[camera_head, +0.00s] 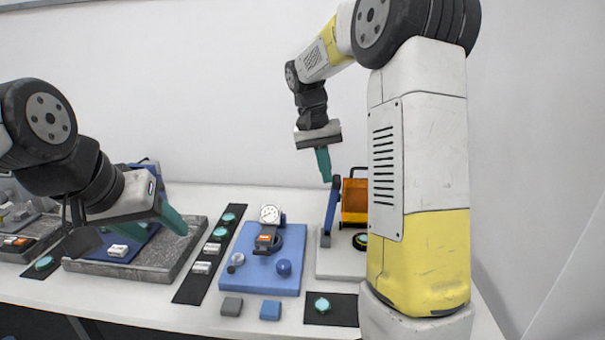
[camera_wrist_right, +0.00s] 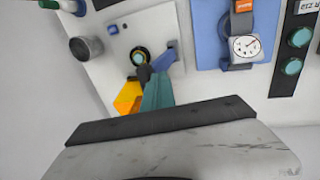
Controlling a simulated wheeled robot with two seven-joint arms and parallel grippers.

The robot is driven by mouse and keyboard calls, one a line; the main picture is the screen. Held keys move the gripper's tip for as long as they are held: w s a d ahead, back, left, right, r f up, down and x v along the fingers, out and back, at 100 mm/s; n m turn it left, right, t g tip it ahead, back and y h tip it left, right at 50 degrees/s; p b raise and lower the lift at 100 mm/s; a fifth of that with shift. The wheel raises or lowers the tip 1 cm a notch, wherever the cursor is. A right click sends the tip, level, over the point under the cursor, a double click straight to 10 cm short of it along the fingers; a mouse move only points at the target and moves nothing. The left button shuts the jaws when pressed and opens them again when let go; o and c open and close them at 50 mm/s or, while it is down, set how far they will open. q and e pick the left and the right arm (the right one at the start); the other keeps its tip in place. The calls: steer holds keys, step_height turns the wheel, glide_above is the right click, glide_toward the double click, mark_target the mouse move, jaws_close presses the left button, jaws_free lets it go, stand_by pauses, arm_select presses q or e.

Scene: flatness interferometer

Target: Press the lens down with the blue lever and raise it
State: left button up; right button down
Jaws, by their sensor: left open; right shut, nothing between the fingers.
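The blue lever (camera_head: 329,210) stands upright on the left side of a pale base plate (camera_head: 335,268). In the right wrist view the lever (camera_wrist_right: 164,60) shows just beyond my fingertips. The lens (camera_head: 360,241), a greenish disc in a dark ring, is on the same plate, partly hidden by my right arm; it also shows in the right wrist view (camera_wrist_right: 139,55). My right gripper (camera_head: 326,178) is shut and empty, fingers pointing down at the lever's upper end; I cannot tell whether they touch. My left gripper (camera_head: 165,222) is open and empty above a grey stone slab.
An orange frame (camera_head: 354,200) stands behind the lens. A blue plate (camera_head: 255,280) with a dial gauge (camera_head: 270,214) is to the left. A black strip with several teal discs (camera_head: 212,248) lies beside the stone slab (camera_head: 180,262). Small blocks (camera_head: 270,310) lie at the front.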

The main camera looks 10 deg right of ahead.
steer(key=s+d+f+t+y, duration=0.25)
steer(key=d+y, duration=0.45)
steer(key=d, duration=0.4)
steer(key=s+d+f+y, duration=0.1)
steer(key=d+f+y, duration=0.1)
steer(key=f, duration=0.1)
steer(key=d+f+t+y, duration=0.1)
steer(key=d+f+y, duration=0.1)
steer(key=f, duration=0.2)
steer(key=s+d+f+y, duration=0.1)
steer(key=d+f+y, duration=0.1)
steer(key=f, duration=0.1)
steer(key=shift+s+d+f, duration=0.3)
steer(key=shift+d, duration=0.1)
steer(key=shift+d+f, duration=0.2)
steer(key=shift+f, duration=0.7)
steer(key=shift+s+f, duration=0.1)
steer(key=shift+f, duration=0.05)
